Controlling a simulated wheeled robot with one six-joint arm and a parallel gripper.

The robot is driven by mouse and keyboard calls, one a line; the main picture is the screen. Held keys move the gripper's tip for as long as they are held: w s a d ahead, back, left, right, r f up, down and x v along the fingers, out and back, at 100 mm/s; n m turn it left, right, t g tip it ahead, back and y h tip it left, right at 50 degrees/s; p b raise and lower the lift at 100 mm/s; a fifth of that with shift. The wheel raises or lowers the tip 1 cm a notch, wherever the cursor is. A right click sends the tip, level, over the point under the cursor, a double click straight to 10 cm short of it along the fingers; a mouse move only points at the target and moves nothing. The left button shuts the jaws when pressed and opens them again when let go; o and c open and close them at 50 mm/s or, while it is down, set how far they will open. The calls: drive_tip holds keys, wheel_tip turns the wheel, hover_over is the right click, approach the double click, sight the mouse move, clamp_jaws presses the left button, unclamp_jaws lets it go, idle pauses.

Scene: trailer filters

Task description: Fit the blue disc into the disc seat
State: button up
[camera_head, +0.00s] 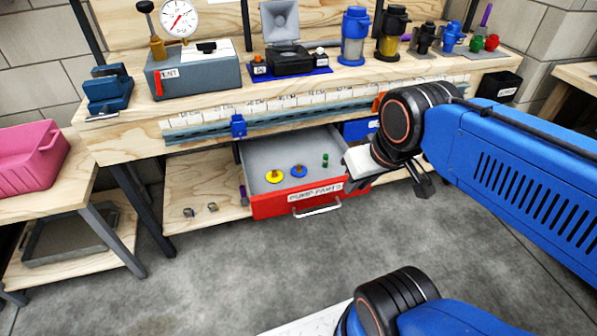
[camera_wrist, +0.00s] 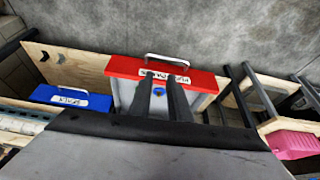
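The blue disc (camera_head: 298,171) lies flat in the open red drawer (camera_head: 268,207), which is labelled "PUMP PARTS". It has a small raised centre. The disc also shows small in the wrist view (camera_wrist: 158,91), in the gap between my fingers. My gripper (camera_wrist: 158,77) has two dark fingers apart with nothing held between them. In the head view my gripper (camera_head: 426,186) is partly hidden by my arm, to the right of the drawer. I cannot tell which thing is the disc seat; a black device with a raised lid (camera_head: 290,61) stands on the bench.
A yellow disc (camera_head: 274,176) and a green part (camera_head: 325,160) lie beside the blue disc. The workbench (camera_head: 140,137) overhangs the drawer's back. A blue drawer (camera_head: 357,130) is shut to the right. A pink bin (camera_head: 30,155) stands left. The floor in front is clear.

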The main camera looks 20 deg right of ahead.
drive_tip(key=o, duration=0.4)
drive_tip(key=shift+o, duration=0.2)
drive_tip(key=n+g+h, duration=0.3)
drive_tip(key=n+g, duration=0.2)
drive_tip(key=n, duration=1.2)
hover_over(299, 165)
drive_tip(key=a, duration=0.2)
drive_tip(key=f, duration=1.3)
drive_tip(key=shift+w+d, duration=0.1)
drive_tip(key=shift+w, duration=0.1)
drive_tip(key=shift+s+x, duration=0.2)
drive_tip(key=shift+x, duration=2.55)
